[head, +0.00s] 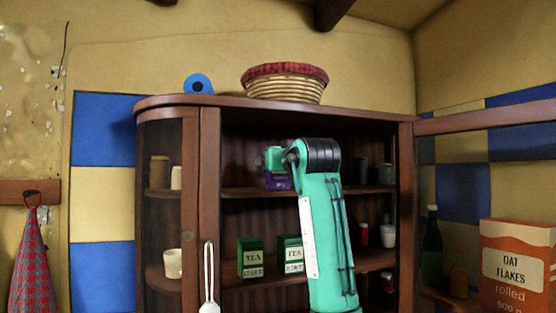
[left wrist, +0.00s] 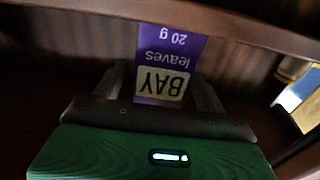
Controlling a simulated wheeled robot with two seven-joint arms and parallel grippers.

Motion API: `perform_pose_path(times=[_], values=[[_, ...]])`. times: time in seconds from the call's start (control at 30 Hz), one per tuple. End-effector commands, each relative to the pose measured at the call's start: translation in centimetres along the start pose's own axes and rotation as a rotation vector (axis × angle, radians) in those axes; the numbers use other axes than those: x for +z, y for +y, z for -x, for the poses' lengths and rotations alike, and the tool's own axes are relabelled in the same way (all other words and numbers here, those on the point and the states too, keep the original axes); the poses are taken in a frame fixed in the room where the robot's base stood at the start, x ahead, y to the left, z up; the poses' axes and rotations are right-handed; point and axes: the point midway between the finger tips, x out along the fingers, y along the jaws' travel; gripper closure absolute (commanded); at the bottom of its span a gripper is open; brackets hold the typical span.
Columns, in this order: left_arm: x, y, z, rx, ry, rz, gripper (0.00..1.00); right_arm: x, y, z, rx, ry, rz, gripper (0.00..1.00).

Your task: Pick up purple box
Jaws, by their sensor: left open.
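The purple box (head: 278,182), labelled bay leaves, stands on the upper shelf of the open cabinet, partly covered by my left arm and gripper in the head view. In the left wrist view the purple box (left wrist: 170,62) shows its front with upside-down lettering. My left gripper (left wrist: 163,88) is open, with one finger on each side of the box. I cannot tell whether the fingers touch it. In the head view my left gripper (head: 272,160) is at the box, its fingertips hard to make out. My right gripper is not in view.
The wooden cabinet (head: 210,150) frames the shelf, with its door (head: 480,120) open at right. Two green tea boxes (head: 250,258) stand on the shelf below. Jars stand right of my arm. A basket (head: 285,82) sits on top. An oat flakes box (head: 518,265) stands at right.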

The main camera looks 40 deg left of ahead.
Motion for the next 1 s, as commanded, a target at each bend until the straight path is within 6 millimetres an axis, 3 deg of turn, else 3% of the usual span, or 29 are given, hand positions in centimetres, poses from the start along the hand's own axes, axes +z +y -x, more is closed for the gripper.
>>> perform_pose_path(times=[0.1, 0.4, 0.67, 1.0], values=[[-0.3, 0.1, -1.5, 0.0, -0.001, -0.002, 0.27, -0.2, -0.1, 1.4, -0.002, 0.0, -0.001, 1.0], [0.1, 0.1, -2.0, 0.001, 0.0, -0.001, 0.27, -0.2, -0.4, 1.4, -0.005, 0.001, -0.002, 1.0], [0.0, 0.1, -2.0, 0.001, 0.0, -0.001, 0.75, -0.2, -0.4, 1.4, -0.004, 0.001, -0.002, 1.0], [-0.1, 0.0, -2.0, 0.001, 0.0, 0.0, 0.75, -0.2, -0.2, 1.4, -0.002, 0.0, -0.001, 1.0]])
